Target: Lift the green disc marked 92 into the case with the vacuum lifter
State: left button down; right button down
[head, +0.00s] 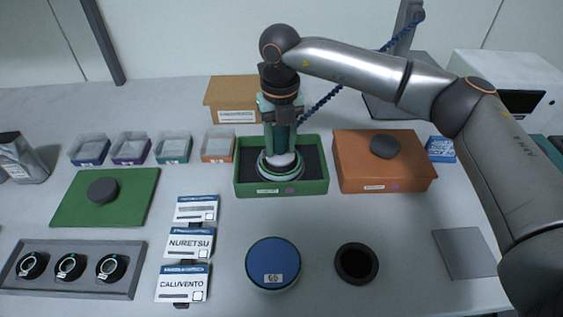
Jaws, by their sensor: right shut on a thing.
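My right gripper (281,98) is shut on the green vacuum lifter (282,134), holding it upright above the open green case (322,187). The lifter's pale foot is over a green-rimmed round disc (298,173), which is within the case's outline over its dark lining. The foot hides most of the disc, so its number cannot be read. I cannot tell whether the disc rests on the lining or hangs just above it. A blue-topped disc marked 65 (272,257) lies on the table in front. My left gripper is not in view.
A lidded orange case (385,171) with a dark puck stands right of the green case. A cardboard box (232,93) stands behind. Label cards (190,243) and a black ring (356,263) lie in front. A blue coiled hose (325,100) runs up behind my arm.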

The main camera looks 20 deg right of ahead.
jog(key=shift+f, duration=0.1)
jog(key=shift+c, duration=1.7)
grip_release()
